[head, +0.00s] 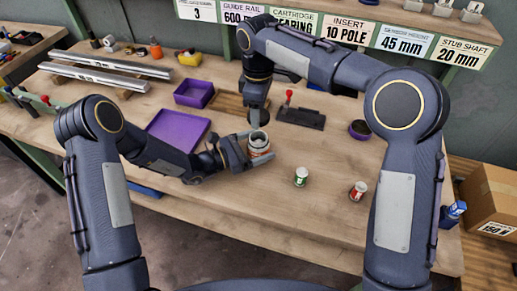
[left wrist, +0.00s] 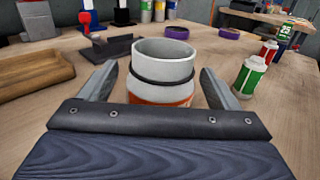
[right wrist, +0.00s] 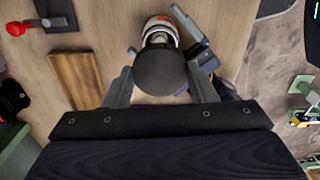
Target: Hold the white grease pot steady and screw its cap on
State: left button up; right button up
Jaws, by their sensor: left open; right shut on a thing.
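The white grease pot (head: 259,144) stands upright on the workbench, its mouth open, with a dark band and an orange label. It also shows in the left wrist view (left wrist: 163,72). My left gripper (head: 262,147) is open, with one finger on each side of the pot and visible gaps between. My right gripper (head: 258,121) points down just above and behind the pot. In the right wrist view it is shut on the dark round cap (right wrist: 161,72). The cap is apart from the pot, which shows partly hidden beyond it (right wrist: 160,27).
A green-and-white can (head: 301,177) and a red-and-white can (head: 358,191) stand to the right. A dark block with a red knob (head: 302,118), a wooden tray (head: 228,104) and a purple tray (head: 178,128) lie around. The bench front is clear.

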pick_arm(q)
jog(key=shift+d, duration=0.1)
jog(key=shift+c, duration=0.2)
jog(key=c, duration=1.4)
pick_arm(e)
jog(key=shift+f, duration=2.5)
jog(key=shift+f, duration=0.9)
jog(key=shift+f, duration=0.55)
